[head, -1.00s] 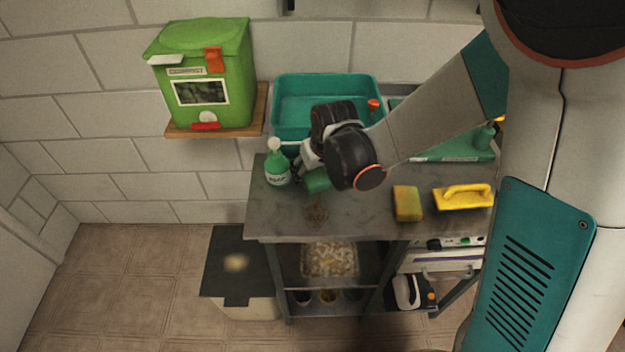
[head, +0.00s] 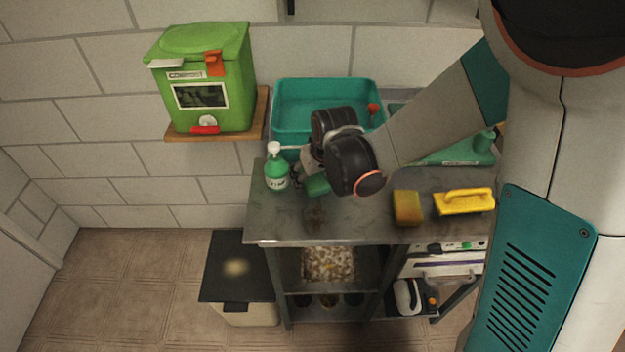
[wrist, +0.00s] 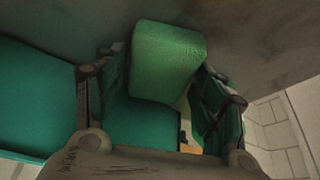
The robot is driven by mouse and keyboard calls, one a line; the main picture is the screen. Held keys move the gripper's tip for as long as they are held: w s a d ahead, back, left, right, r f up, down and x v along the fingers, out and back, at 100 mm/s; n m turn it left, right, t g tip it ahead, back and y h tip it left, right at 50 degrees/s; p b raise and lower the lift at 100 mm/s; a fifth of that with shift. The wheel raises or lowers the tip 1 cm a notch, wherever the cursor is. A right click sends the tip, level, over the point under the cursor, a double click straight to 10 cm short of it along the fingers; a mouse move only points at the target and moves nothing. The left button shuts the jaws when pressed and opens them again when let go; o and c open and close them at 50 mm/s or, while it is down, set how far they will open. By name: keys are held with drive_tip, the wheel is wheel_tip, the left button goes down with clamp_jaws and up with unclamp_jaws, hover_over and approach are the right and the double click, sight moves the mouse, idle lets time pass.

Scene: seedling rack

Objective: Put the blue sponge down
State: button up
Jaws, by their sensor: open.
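No sponge in view looks blue; the one at my gripper is green. This green sponge (wrist: 166,58) lies between the fingertips of my gripper (wrist: 160,76) in the wrist view, against the grey worktop. My gripper is open, with a finger on each side of the sponge. In the head view the green sponge (head: 318,186) shows in part at the worktop's left half, beside my dark wrist, which hides most of my gripper. I cannot tell whether the sponge touches the worktop or a finger.
A green pump bottle (head: 277,172) stands close left of my gripper. A teal tub (head: 290,122) is behind. A yellow-brown sponge (head: 407,207) and a yellow handled brush (head: 464,201) lie to the right. The worktop's front (head: 350,228) is clear. A green compost bin (head: 205,75) stands on a wall shelf.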

drive_tip(key=c, duration=0.5)
drive_tip(key=shift+c, duration=0.2)
drive_tip(key=shift+r+p, duration=0.25)
drive_tip(key=shift+p, duration=0.05)
